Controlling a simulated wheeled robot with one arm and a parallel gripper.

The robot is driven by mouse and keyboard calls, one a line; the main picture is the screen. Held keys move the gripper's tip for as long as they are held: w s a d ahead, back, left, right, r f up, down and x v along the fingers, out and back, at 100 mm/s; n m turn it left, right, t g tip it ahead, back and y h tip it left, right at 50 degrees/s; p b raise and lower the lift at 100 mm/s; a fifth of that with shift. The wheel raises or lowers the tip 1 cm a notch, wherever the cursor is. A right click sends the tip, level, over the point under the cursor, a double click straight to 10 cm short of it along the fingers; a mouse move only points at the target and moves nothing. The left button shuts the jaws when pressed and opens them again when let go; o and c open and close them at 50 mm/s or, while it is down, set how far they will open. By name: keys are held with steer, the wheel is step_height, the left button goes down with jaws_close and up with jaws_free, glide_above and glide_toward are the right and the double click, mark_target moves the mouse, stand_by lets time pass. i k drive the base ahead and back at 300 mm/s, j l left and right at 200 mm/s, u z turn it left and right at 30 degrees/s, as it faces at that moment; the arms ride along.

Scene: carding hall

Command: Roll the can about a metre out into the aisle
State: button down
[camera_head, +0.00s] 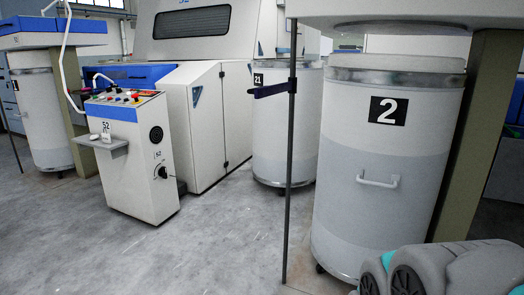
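A tall white can (375,165) marked with a black "2" label stands upright at the right, close to me. It has a metal rim, a white handle on its front and a small dark caster at its base. A canopy or table-like top (400,12) hangs over it. A second white can (283,135) labelled "21" stands behind it to the left, also on casters. At the bottom right is a grey, rounded shape with teal parts and dark discs, which looks like part of my own body. My gripper is not visible.
A thin dark post (290,150) with a dark bar stands just left of the near can. A beige pillar (474,140) stands right of it. A control console (132,155) and a large white machine (205,120) stand left. The grey floor (190,255) in the foreground is clear.

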mark_target(389, 121)
steer(key=i+l+z, duration=0.15)
steer(key=l, duration=0.3)
steer(key=i+l+z, duration=0.15)
steer(key=l, duration=0.25)
steer(key=i+l+z, duration=0.1)
steer(key=l, duration=0.3)
steer(key=i+l+z, duration=0.15)
steer(key=l, duration=0.25)
steer(key=i+l+z, duration=0.15)
steer(key=i+l, duration=0.15)
steer(key=l, duration=0.05)
